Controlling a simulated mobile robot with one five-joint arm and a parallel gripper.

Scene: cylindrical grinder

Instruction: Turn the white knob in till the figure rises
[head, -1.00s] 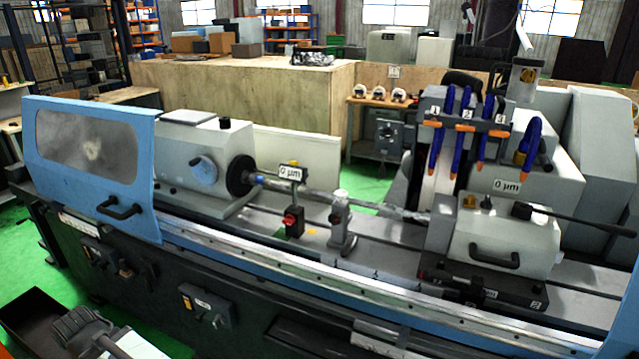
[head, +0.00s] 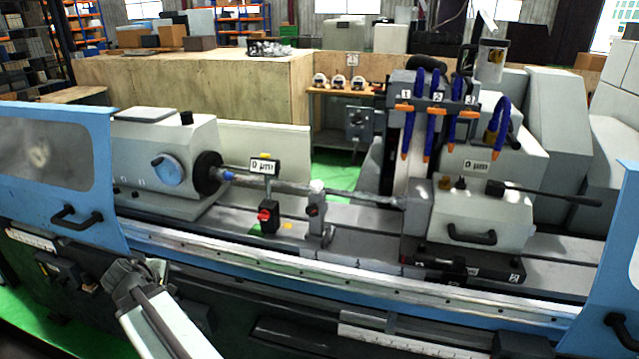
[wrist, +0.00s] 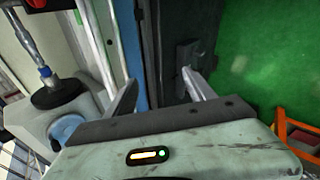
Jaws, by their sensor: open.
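A grey post (head: 316,230) stands on the machine bed under the long bar (head: 290,187). Its top is a white rounded cap (head: 317,186), which looks like the white knob; I cannot make out its detail. A display reading "0 µm" (head: 264,167) sits on a stand with a red knob (head: 264,215), left of the post. A second "0 µm" display (head: 477,167) is at the right. My gripper (wrist: 160,82) is open and empty, its fingers apart near the machine's front edge. In the head view it shows low at the left (head: 128,282), well away from the post.
The blue door (head: 85,190) with its handle is left of the opening. A blue front rail (head: 350,295) runs along the bed. The workhead (head: 160,160) and tailstock (head: 485,215) flank the bar. An orange-edged bin (wrist: 297,140) lies on the green floor.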

